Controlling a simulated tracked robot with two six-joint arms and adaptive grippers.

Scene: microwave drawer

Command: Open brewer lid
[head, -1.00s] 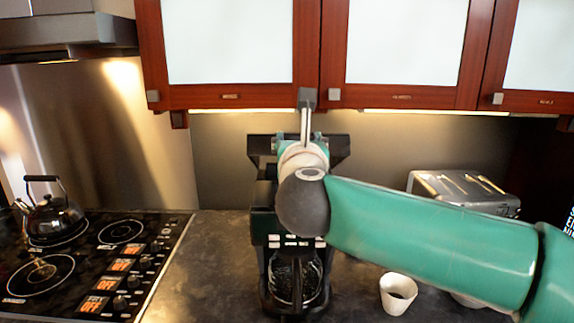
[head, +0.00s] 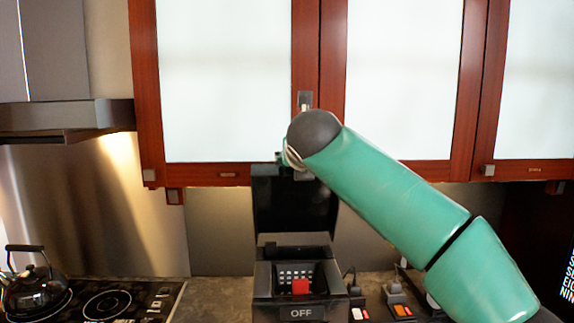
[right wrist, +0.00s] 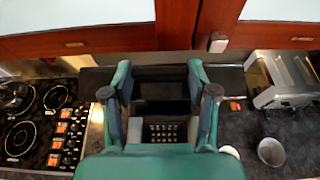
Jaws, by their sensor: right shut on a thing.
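The brewer (head: 268,284) is a dark machine at the bottom centre of the head view, with an "OFF" panel on its front. Its black lid (head: 293,210) stands raised, roughly upright, behind the open top. My right gripper (head: 290,158) is at the lid's upper edge, partly hidden by my wrist. In the right wrist view, the right gripper (right wrist: 163,95) has its teal fingers on either side of the dark lid, shut on it. The keypad-like part of the brewer shows below, between the fingers. The left gripper is not in view.
Wooden cabinets with frosted doors (head: 225,80) hang just above and behind the lid. A stove (right wrist: 42,120) with a kettle (head: 35,285) is at left. A toaster (right wrist: 285,78) and a cup (right wrist: 271,152) stand on the counter at right.

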